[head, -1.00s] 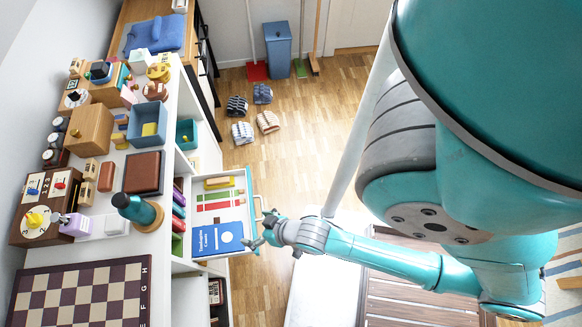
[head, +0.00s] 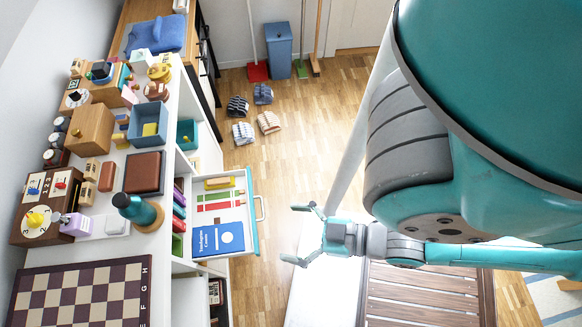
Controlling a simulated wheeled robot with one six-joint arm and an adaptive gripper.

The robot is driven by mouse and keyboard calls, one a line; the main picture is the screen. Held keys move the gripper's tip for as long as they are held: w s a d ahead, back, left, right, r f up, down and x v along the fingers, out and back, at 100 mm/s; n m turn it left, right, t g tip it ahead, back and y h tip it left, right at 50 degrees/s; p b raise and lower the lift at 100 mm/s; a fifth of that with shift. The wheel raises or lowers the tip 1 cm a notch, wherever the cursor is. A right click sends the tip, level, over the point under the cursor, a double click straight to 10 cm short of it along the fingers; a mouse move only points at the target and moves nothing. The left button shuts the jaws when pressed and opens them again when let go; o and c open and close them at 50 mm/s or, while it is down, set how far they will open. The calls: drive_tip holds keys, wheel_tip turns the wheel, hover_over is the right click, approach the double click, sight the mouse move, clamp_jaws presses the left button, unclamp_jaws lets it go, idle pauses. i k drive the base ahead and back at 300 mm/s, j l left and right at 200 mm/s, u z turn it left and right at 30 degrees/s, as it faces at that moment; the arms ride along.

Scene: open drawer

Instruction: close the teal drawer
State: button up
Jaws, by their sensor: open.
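The teal drawer (head: 254,232) stands pulled out from the white cabinet, its teal front facing right with a pale handle (head: 261,208). Inside lie a blue book (head: 219,239), red and green flat items (head: 219,200) and a yellow block (head: 219,183). My gripper (head: 298,234) is open and empty. In the picture it is to the right of the drawer front, apart from it, with its fingers pointing left toward it.
The white cabinet top holds a chessboard (head: 82,294), a teal bottle (head: 136,210) and several toys. Slippers (head: 243,132) and a blue bin (head: 278,50) are on the wooden floor. A slatted wooden surface (head: 420,292) is at lower right.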

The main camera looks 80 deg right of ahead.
sight(246, 213)
drive_tip(key=k+z, duration=0.15)
drive_tip(key=k, duration=0.5)
drive_tip(key=k+l+z, duration=0.2)
drive_tip(key=k, duration=0.5)
drive_tip(key=i+j, duration=0.1)
drive_tip(key=j, duration=0.2)
drive_tip(key=i+j+z, duration=0.1)
drive_tip(key=j, duration=0.15)
drive_tip(key=i+j+z, duration=0.1)
drive_tip(key=j, duration=0.2)
